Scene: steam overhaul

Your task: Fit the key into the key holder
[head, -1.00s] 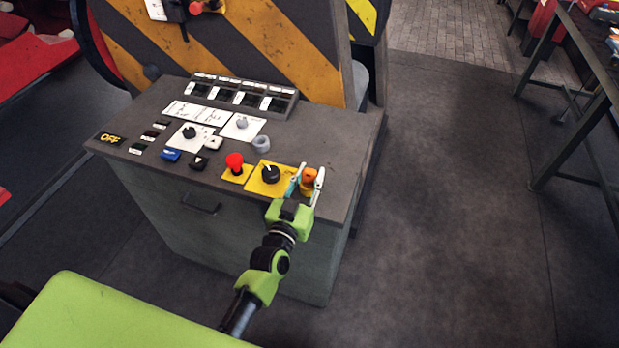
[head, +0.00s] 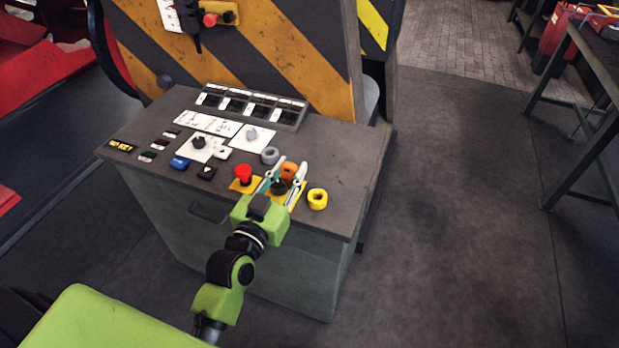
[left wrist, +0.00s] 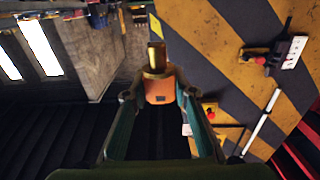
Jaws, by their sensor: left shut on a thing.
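The key (head: 289,170) has an orange head, and the left wrist view shows its brass shaft (left wrist: 156,58) pointing away from the fingers. My left gripper (head: 287,178) is shut on the orange head, with one finger on each side. It holds the key over the right part of the console, near the black knob (head: 279,188). A yellow ring (head: 317,199) stands on the console just right of the gripper. A grey ring (head: 270,155) stands just beyond and left of it. I cannot tell which ring is the key holder. My right gripper is not in view.
The grey console (head: 345,150) carries a red mushroom button (head: 243,174), several switches and a display (head: 122,146) that seems to read NO KEY. A striped yellow-black panel (head: 300,60) rises behind it.

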